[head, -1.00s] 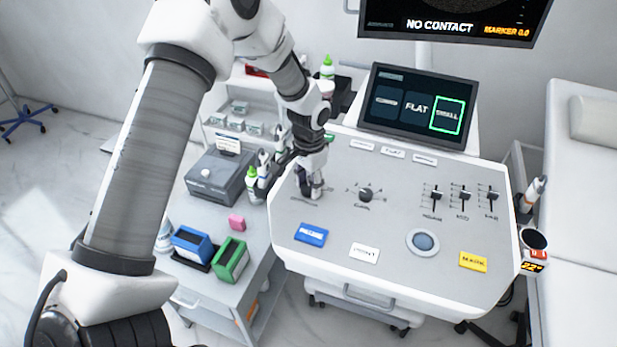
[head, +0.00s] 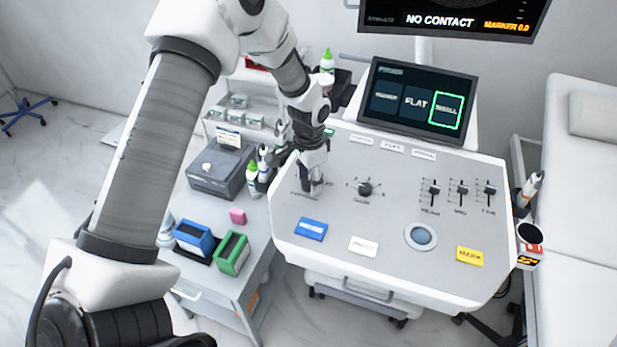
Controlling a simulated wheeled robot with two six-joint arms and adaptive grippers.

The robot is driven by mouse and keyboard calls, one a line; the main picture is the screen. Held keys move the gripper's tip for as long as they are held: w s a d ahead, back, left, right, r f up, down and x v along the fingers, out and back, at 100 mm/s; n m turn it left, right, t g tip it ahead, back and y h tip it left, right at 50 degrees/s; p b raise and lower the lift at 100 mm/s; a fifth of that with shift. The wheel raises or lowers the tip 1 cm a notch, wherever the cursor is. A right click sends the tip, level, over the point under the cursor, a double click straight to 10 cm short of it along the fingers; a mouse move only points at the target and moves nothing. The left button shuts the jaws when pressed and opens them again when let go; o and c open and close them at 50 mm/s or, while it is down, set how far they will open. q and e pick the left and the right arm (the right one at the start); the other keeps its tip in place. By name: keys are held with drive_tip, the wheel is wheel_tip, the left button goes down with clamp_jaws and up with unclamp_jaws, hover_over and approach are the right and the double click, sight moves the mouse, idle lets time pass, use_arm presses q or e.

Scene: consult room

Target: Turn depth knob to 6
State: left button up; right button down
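The console panel (head: 330,208) is a light grey sloped board. My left gripper (head: 312,188) is at the panel's left part, pointing down over a dial position whose knob is hidden by the fingers. The depth knob's label and number cannot be read there. A second black knob (head: 365,188) stands uncovered to the right of the gripper, with small marks around it. I cannot tell whether the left fingers are closed on the hidden knob. My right gripper is not in view.
Sliders (head: 462,190) stand at the panel's right. Blue (head: 311,229), white (head: 363,246) and yellow (head: 470,256) buttons and a round trackball (head: 420,236) line the front. A touch screen (head: 418,102) stands behind. A side cart (head: 205,265) with bottles and boxes is at left.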

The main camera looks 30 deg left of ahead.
sight(310, 181)
use_arm(q)
drive_tip(key=shift+w, duration=0.15)
wheel_tip(310, 181, up, 12)
idle(0.5)
idle(0.3)
